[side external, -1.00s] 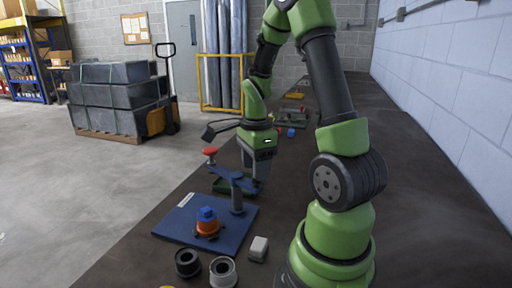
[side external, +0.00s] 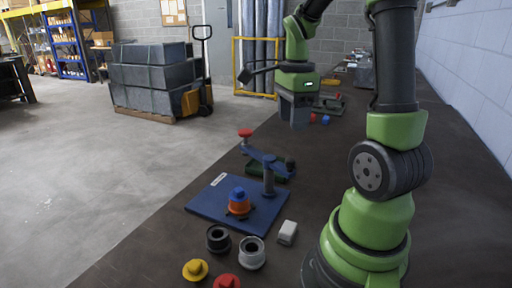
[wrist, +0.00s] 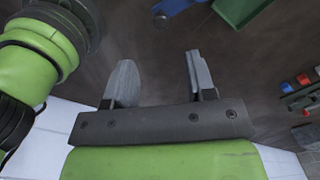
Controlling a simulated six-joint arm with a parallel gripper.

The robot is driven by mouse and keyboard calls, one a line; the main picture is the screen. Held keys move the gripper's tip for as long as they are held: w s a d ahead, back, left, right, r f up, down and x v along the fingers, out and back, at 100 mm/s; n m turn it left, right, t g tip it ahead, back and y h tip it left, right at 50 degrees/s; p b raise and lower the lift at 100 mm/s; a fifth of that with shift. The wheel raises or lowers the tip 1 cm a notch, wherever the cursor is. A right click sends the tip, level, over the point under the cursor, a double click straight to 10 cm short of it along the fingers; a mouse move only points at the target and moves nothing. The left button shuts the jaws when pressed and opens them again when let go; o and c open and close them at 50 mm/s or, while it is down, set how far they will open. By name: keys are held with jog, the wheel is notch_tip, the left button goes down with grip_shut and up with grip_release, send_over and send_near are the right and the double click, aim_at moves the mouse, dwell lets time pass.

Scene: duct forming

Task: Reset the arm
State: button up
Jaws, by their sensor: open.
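My gripper (side external: 297,122) hangs above the dark bench, raised beyond the blue fixture and holding nothing visible. In the wrist view its two grey fingers (wrist: 161,82) stand apart with bare bench between them. The blue fixture plate (side external: 212,206) carries an orange piece (side external: 239,208) with a blue top (side external: 238,194). A blue swing arm (side external: 262,157) with a red knob (side external: 245,132) stands on a post at the plate's far right part. A green tray (side external: 280,175) is partly hidden behind the arm; its edge also shows in the wrist view (wrist: 240,12).
Small red and blue pieces (side external: 325,119) lie farther back. The wall (side external: 470,90) bounds the right side.

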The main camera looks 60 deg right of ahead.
jog(key=s+a+r+n+t+y, duration=0.1)
jog(key=a+r+n+t, duration=0.2)
jog(key=a+n, duration=0.6)
jog(key=s+a+r+n+t+y, duration=0.1)
jog(key=a+r+n+t, duration=0.3)
jog(key=a+n, duration=0.6)
jog(key=s+n, duration=0.1)
jog(key=n, duration=0.3)
jog(key=shift+s+r, duration=0.25)
jog(key=shift+r, duration=0.1)
